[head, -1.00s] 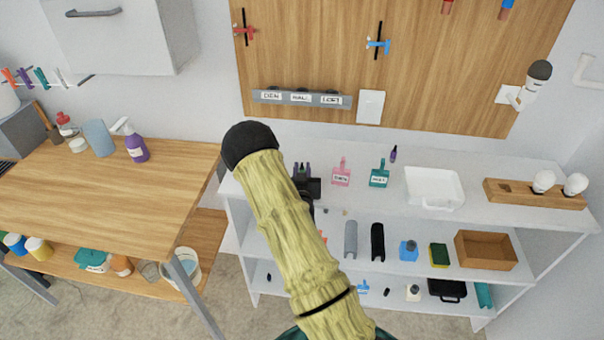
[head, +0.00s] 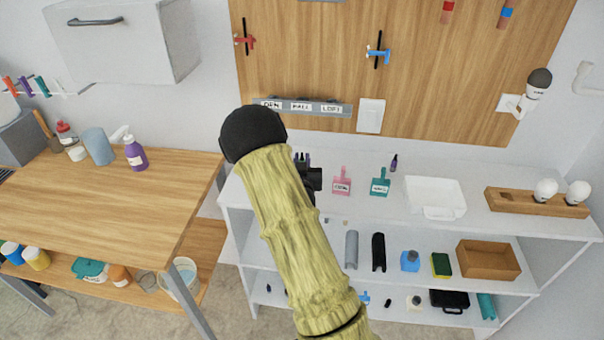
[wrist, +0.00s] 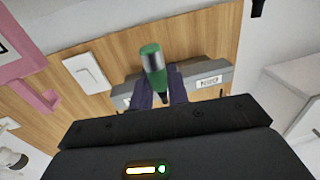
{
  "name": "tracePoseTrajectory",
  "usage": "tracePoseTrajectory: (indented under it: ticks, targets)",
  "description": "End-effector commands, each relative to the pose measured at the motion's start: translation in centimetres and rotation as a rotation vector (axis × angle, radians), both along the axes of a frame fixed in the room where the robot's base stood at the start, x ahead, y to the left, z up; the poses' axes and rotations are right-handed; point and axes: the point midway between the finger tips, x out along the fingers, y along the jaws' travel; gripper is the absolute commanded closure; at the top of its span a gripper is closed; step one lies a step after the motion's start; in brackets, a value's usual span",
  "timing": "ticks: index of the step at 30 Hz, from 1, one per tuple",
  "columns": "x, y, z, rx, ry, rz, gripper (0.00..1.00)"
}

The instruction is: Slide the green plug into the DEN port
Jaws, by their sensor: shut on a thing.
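The green plug (wrist: 152,58) has a green body and a pale metallic band. In the wrist view it stands between the purple fingers of my gripper (wrist: 158,88), which is shut on it. In the head view my gripper (head: 305,172) is partly hidden behind my arm, and the plug cannot be made out. The grey port strip (head: 330,109) is on the wooden wall board, with labels DEN (head: 270,104), HALL and LOFT from left to right. In the wrist view the DEN label (wrist: 209,82) appears inverted, right of the plug. The plug appears apart from the strip.
The white shelf below the board holds a pink tool (head: 341,182), a teal tool (head: 379,183) and a white tray (head: 436,198). A white wall plate (head: 370,115) is right of the strip. A wooden table (head: 110,200) stands at left.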

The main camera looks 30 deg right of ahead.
Motion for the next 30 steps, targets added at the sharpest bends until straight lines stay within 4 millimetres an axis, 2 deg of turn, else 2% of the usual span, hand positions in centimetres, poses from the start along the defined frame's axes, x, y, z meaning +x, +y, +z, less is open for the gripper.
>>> tracePoseTrajectory:
  ticks: [3,9,26,30]
  targets:
    - [0.0,0.0,1.7,-0.001,-0.003,-0.001,1.00]
    - [0.0,0.0,2.8,0.000,0.000,0.000,1.00]
    - [0.0,0.0,2.9,-0.001,0.000,0.000,1.00]
    - [0.0,0.2,2.4,-0.001,0.003,0.002,1.00]
